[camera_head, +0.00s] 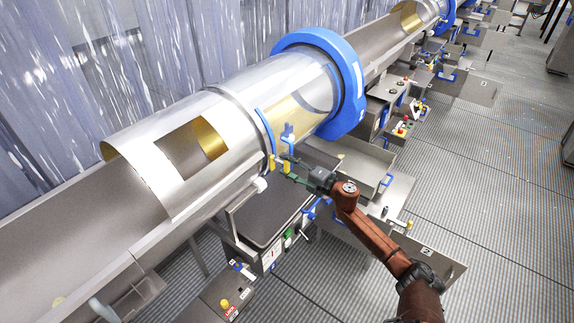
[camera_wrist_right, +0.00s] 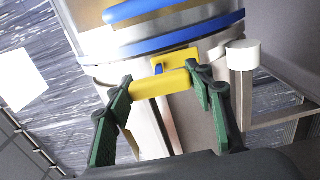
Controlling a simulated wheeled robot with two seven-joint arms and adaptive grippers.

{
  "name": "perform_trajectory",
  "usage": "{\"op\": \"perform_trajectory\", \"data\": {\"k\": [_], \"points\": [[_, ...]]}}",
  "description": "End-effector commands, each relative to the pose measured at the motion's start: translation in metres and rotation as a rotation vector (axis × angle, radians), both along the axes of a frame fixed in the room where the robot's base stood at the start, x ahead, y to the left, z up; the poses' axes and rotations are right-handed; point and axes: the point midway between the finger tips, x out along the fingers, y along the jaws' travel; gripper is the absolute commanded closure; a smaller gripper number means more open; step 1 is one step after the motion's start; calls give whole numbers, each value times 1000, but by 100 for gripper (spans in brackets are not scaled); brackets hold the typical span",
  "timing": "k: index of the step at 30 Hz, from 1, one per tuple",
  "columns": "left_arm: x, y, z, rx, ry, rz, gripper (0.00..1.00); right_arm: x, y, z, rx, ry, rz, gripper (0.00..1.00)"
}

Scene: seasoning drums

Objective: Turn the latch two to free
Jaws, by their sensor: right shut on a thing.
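The steel drum (camera_head: 232,92) lies at a slant, with a blue band (camera_head: 265,130) around it. A yellow latch handle (camera_head: 271,163) sits low on the drum's near side, at the band's lower end. My right gripper (camera_head: 284,168) reaches it from the right. In the right wrist view, the green fingers of my right gripper (camera_wrist_right: 163,86) are shut on the yellow handle (camera_wrist_right: 158,83), one at each end. A blue handle (camera_head: 288,132) stands just above the gripper. No number shows on the latch. My left gripper is not in view.
A big blue ring (camera_head: 350,75) encircles the drum on the right. A control box (camera_head: 400,128) with buttons stands beyond it. A white knob (camera_wrist_right: 243,55) on a post is close right of the gripper in the wrist view. The ribbed floor (camera_head: 490,200) is open at right.

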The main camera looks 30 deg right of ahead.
Motion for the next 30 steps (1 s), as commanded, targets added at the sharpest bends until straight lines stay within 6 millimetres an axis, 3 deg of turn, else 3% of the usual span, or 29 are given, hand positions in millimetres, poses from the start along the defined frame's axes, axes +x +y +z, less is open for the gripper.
{"op": "perform_trajectory", "data": {"k": [11, 12, 18, 30], "points": [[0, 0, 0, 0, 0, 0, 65, 0, -3, 1, 8, 1, -5, 76], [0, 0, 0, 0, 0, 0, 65, 0, -2, 1, 8, 1, -5, 50], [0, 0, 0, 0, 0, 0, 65, 0, -1, 1, 6, 1, -3, 37], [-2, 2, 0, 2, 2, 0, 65, -4, -2, 0, 5, 2, 0, 33]]}}
